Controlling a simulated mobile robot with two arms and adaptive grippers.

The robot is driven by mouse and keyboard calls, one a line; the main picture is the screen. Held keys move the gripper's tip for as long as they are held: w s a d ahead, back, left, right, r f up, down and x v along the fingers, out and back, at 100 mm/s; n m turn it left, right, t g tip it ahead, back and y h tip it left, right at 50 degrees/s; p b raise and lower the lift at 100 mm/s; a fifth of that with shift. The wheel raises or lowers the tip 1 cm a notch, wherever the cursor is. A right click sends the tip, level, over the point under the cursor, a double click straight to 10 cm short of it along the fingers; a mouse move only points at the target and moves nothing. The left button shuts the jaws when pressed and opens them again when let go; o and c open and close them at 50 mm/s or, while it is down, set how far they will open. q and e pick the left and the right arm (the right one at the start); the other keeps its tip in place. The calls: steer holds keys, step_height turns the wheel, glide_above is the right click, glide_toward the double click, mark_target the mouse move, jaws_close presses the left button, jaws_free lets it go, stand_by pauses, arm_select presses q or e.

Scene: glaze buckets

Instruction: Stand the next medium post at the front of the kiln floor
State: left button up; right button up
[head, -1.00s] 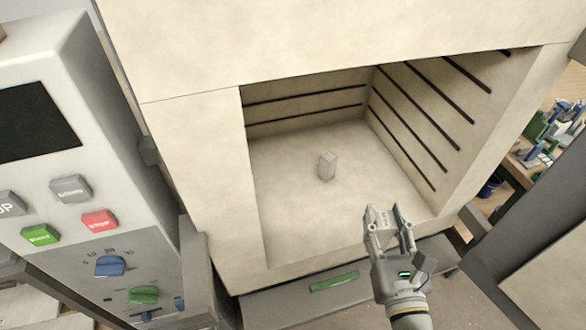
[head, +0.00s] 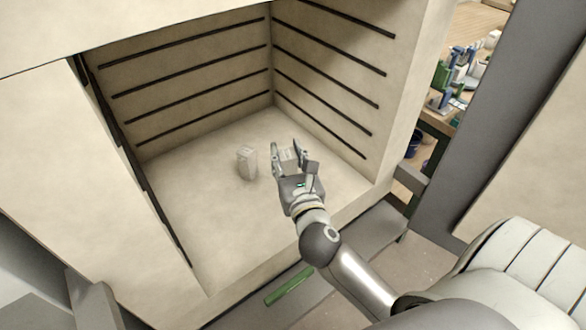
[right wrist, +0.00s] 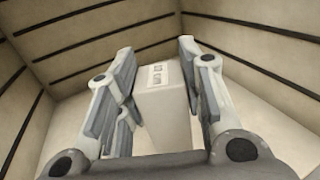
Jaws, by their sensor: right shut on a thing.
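One pale post (head: 246,163) stands upright on the kiln floor (head: 210,225), left of my right gripper. My right gripper (head: 289,158) is inside the kiln opening, shut on a second pale post. In the right wrist view this held post (right wrist: 164,110) sits between the two fingers (right wrist: 158,85), with a small printed label near its top. The fingers hide part of it in the head view, and I cannot tell whether its foot touches the floor. My left gripper is not in view.
The kiln side walls carry dark slots (head: 335,85). A front ledge with a green strip (head: 289,286) lies below the opening. The grey door frame (head: 470,130) stands at the right, with a cluttered bench (head: 450,95) behind. The floor left and front of the standing post is clear.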

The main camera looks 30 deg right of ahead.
steer(key=shift+w+d+f+b, duration=0.5)
steer(key=shift+d+f, duration=0.25)
steer(key=shift+f, duration=0.75)
steer(key=shift+w+d+f+b, duration=0.35)
steer(key=shift+d+f+b, duration=0.3)
steer(key=shift+f, duration=0.85)
steer(key=shift+w+d+f+b, duration=0.45)
steer(key=shift+d+f, duration=0.4)
steer(key=shift+f, duration=0.65)
steer(key=shift+f, duration=0.15)
steer(key=o, duration=1.2)
steer(key=shift+o, duration=0.2)
